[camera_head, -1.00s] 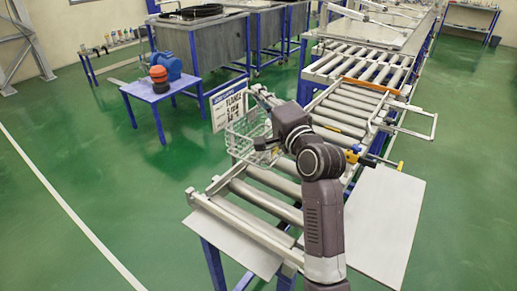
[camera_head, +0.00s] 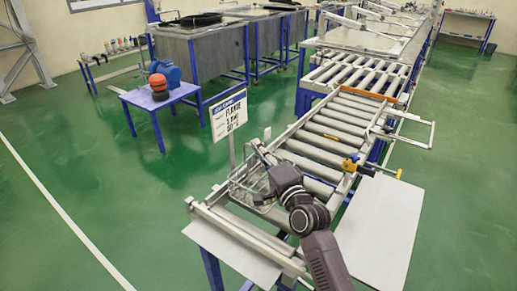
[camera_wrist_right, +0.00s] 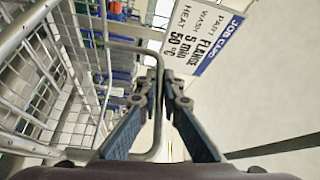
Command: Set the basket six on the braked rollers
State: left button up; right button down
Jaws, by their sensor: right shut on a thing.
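The wire basket (camera_head: 243,188) is at the near left end of the roller conveyor (camera_head: 322,141), over or on the nearest rollers. I cannot tell whether it rests on them. My right gripper (camera_head: 260,150) is shut on the basket's bent rod handle. In the right wrist view, the fingers (camera_wrist_right: 160,88) pinch the rod, and the basket's mesh wall (camera_wrist_right: 45,75) fills the left side. My arm hides part of the basket in the head view. No number on the basket is readable. My left gripper is not in view.
A job card sign (camera_head: 229,115) stands on a post just behind the basket. A yellow handle (camera_head: 350,164) and an orange bar (camera_head: 362,94) are on the conveyor. A pale panel (camera_head: 380,225) lies to the right. The rollers farther back are bare.

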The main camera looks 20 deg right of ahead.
jog(key=c, duration=2.1)
grip_release()
jog(key=s+d+f+b, duration=0.1)
jog(key=s+b, duration=0.1)
jog(key=s, duration=1)
jog(key=shift+d+b, duration=0.35)
jog(key=shift+d, duration=0.05)
jog(key=shift+w, duration=0.1)
